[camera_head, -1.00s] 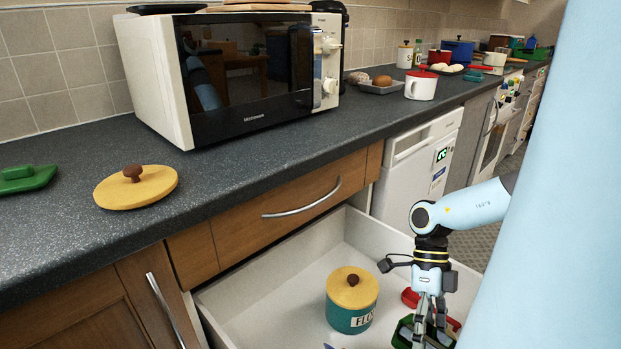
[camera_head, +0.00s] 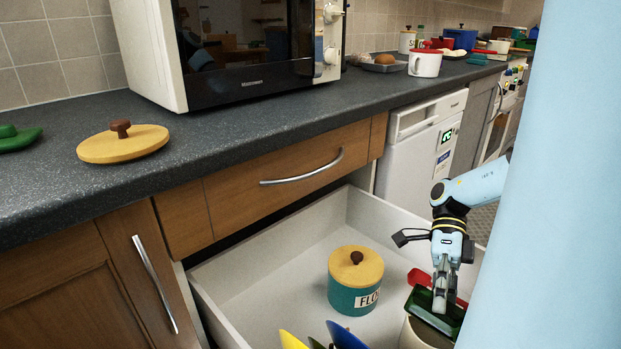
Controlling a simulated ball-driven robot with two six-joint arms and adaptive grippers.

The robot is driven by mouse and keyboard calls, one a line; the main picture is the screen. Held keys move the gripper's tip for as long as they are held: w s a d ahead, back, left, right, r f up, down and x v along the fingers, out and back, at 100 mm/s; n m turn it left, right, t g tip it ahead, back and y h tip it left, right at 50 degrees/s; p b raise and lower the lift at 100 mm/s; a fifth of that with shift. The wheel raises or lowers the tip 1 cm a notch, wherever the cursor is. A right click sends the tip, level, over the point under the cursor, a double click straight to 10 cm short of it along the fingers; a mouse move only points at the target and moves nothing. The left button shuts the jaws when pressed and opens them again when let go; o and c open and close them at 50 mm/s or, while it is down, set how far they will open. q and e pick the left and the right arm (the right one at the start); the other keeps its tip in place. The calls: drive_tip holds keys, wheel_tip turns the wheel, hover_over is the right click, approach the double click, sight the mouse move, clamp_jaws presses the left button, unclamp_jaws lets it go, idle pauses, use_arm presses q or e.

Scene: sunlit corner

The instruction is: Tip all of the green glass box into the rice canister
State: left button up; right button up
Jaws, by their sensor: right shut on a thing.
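My right gripper (camera_head: 441,300) is shut on the green glass box (camera_head: 453,319) at the right of the open drawer. Its fingers grip the box's near-left side. Just below the box is a cream round container (camera_head: 410,337), cut off by the bottom edge. It looks like an open canister, but no label shows, so I cannot tell for sure that it is the rice canister. The box overlaps its top in the picture; the box's contents and exact tilt cannot be made out. My left gripper is not in view.
The white drawer (camera_head: 260,290) also holds a teal flour canister (camera_head: 352,300) with its yellow lid on, a red thing (camera_head: 419,277), and blue and yellow pieces at the front. A yellow lid (camera_head: 123,146) and a green lid (camera_head: 15,139) lie on the counter (camera_head: 215,130).

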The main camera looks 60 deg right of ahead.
drive_tip(key=shift+d+f+y+b, duration=0.25)
drive_tip(key=shift+y+b, duration=0.25)
drive_tip(key=shift+b, duration=0.5)
drive_tip(key=shift+s+d+n+y+b, duration=0.1)
drive_tip(key=shift+n+y+b, duration=0.3)
drive_tip(key=shift+b, duration=0.6)
drive_tip(key=shift+d+y+b, duration=0.15)
drive_tip(key=shift+y+b, duration=0.25)
drive_tip(key=shift+b, duration=0.3)
drive_tip(key=shift+d+f+y+b, duration=0.1)
drive_tip(key=shift+y+b, duration=0.2)
drive_tip(key=shift+b, duration=0.7)
drive_tip(key=shift+s+d+y+b, duration=0.1)
drive_tip(key=shift+y+b, duration=0.3)
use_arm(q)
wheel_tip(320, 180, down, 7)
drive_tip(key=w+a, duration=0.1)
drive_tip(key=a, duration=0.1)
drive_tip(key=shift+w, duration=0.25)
use_arm(e)
drive_tip(key=shift+r+n, duration=0.2)
drive_tip(key=shift+n, duration=0.1)
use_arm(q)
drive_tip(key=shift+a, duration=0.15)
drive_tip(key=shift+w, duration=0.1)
